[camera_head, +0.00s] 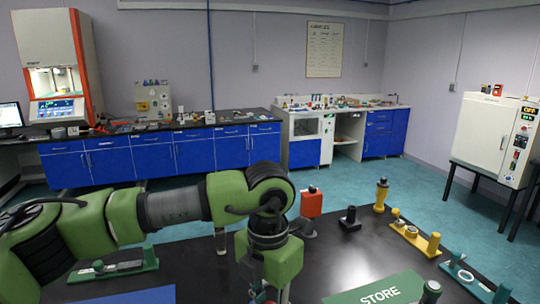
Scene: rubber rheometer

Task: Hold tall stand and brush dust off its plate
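My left arm comes in from the left, and its wrist hangs down over the dark table. My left gripper (271,294) is at the bottom edge, mostly cut off, so its fingers and anything between them cannot be made out. My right gripper is not in view. Several upright pieces stand on the table: a red block-topped one (311,203), a short black one (350,218) and a yellow one (381,195). I cannot tell which is the tall stand. No brush or dusty plate can be made out clearly. A pale upright piece (221,241) shows partly behind my arm.
A yellow fixture (411,236) and a teal fixture (466,279) lie along the table's right edge. A green STORE mat (382,292) lies at the front. A green fixture (115,269) and a blue mat (140,295) are at left. The dark table middle is mostly clear.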

